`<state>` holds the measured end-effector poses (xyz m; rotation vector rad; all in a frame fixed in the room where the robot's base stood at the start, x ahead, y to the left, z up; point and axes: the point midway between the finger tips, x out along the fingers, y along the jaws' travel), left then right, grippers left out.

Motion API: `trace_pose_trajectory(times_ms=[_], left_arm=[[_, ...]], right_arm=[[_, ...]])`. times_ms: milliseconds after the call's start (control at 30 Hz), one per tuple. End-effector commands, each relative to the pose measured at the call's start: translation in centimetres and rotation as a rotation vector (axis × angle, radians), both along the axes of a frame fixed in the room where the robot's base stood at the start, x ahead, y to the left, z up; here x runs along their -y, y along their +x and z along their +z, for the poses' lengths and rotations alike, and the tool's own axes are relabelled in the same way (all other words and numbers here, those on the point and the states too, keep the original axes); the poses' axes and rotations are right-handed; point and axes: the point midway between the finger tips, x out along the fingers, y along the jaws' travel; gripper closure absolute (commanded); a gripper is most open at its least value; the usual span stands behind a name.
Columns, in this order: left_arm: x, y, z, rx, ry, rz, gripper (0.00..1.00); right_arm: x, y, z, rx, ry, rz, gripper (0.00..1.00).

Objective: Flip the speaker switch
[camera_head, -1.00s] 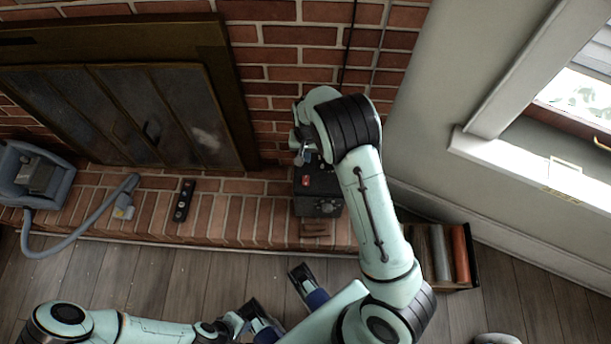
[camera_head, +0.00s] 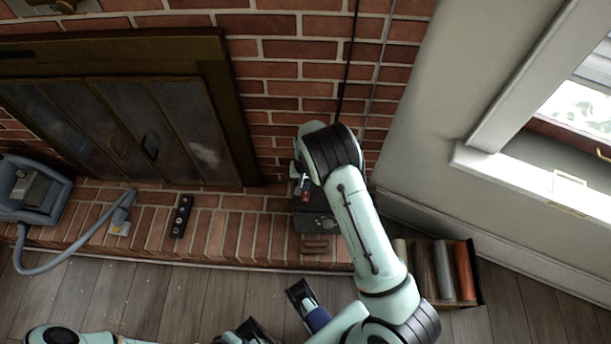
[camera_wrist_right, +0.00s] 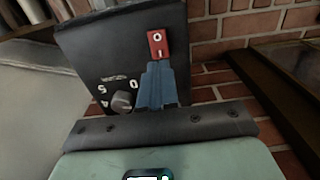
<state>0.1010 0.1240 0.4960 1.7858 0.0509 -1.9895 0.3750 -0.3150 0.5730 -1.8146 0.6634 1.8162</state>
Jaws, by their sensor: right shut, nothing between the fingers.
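The speaker (camera_head: 316,222) is a black box on the brick hearth in the head view, partly hidden by my right arm. In the right wrist view its dark panel (camera_wrist_right: 95,50) has a red rocker switch (camera_wrist_right: 157,43) marked O and I, and a round knob (camera_wrist_right: 122,102). My right gripper (camera_wrist_right: 158,68) is shut and empty, its blue fingertips at the lower, I end of the switch; contact is unclear. In the head view the right gripper (camera_head: 303,183) is just above the red switch (camera_head: 306,196). My left gripper (camera_head: 278,314) is at the bottom edge, fingers apart, partly cut off.
A dark remote (camera_head: 181,216) and a grey vacuum (camera_head: 35,190) with its hose lie left on the hearth. The fireplace doors (camera_head: 120,130) are behind. A box of rolls (camera_head: 440,272) stands on the floor at right, near the wall and window.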

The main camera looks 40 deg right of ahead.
Motion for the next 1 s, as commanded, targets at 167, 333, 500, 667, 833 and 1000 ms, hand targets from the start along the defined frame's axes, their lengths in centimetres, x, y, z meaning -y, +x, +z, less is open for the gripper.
trace_pose_trajectory(times_ms=[167, 333, 500, 667, 833, 1000], left_arm=[[0.0, 0.2, -0.5, 0.008, 0.001, 0.002, 1.0], [0.0, 0.3, -0.6, 0.011, 0.002, 0.001, 1.0], [0.0, 0.3, -0.6, 0.012, 0.001, 0.002, 1.0], [0.0, 0.3, -0.6, 0.011, 0.002, 0.002, 1.0], [0.0, 0.5, -1.3, 0.017, 0.003, 0.003, 1.0], [0.0, 0.6, -1.3, 0.021, 0.004, 0.004, 1.0]], right_arm=[[0.0, 0.0, -3.0, -0.001, 0.0, 0.001, 1.0], [0.0, 0.1, -4.1, 0.001, 0.0, 0.0, 1.0], [0.0, 0.1, -4.3, 0.002, -0.001, 0.0, 1.0], [0.0, 0.1, -4.2, 0.002, -0.001, 0.0, 1.0], [0.2, 0.1, -5.0, 0.0, 0.0, 0.0, 1.0], [0.2, 0.1, -5.2, -0.001, -0.002, 0.001, 1.0]])
